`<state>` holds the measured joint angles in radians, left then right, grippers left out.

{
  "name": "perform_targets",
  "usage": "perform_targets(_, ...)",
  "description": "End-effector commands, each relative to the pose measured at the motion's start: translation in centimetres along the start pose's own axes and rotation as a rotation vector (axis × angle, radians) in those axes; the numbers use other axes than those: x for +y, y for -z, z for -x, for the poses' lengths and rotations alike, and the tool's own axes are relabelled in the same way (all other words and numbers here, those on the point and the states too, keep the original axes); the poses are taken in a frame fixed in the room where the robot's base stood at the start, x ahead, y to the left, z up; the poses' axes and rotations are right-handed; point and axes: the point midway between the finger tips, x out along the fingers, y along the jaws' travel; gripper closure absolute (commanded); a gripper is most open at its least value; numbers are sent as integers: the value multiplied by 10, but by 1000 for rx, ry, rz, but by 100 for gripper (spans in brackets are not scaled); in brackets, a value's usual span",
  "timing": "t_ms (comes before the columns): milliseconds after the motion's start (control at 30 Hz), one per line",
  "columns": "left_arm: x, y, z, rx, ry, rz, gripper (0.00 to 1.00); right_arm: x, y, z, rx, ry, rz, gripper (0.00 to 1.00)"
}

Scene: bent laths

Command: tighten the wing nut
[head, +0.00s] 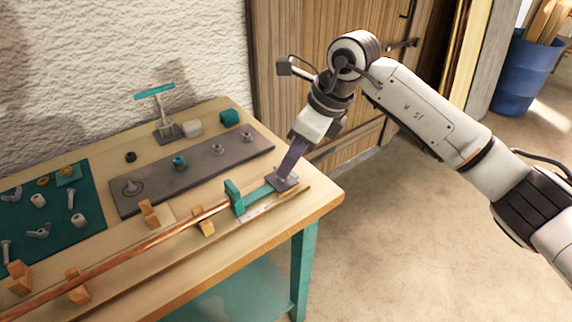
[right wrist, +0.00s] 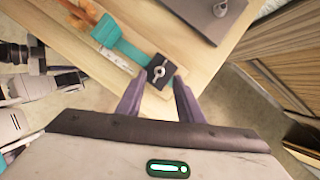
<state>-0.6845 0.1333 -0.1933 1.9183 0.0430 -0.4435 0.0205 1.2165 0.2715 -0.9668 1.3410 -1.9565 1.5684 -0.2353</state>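The wing nut (right wrist: 159,71) is a small light-grey piece on a dark square plate at the end of a teal clamp (right wrist: 125,45). In the head view the teal clamp (head: 235,198) grips the end of a long copper-brown lath (head: 140,247), and my gripper largely hides the nut. My right gripper (head: 287,172) points down over the dark plate. I cannot make out my left gripper.
A grey strip (head: 200,188) with several fittings lies behind the lath. A teal mat (head: 75,228) holds loose bolts and nuts at left. Wooden blocks (head: 150,214) stand along the lath. A teal-handled tool (head: 165,130) stands at the back. The table's right edge is near the clamp.

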Motion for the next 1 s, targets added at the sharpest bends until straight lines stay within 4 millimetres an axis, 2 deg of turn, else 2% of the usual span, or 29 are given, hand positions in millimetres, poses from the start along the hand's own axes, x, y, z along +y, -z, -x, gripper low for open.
perform_targets(100, -1, 1, 2, 0, 2, 1, 47, 1, 0, -18, 0, -3, -1, 66)
perform_targets(200, -1, 1, 2, 0, 2, 2, 47, 1, -1, -28, -1, -3, 0, 66)
perform_targets(567, -2, 0, 2, -1, 3, 2, 47, 1, -1, -35, -2, -1, 1, 66)
perform_targets(800, -2, -1, 2, -2, 3, 1, 47, 1, -1, -34, -3, -1, 1, 100)
perform_targets(1000, -2, -2, 2, -4, 3, 1, 47, 1, -1, -34, -3, 1, -6, 100)
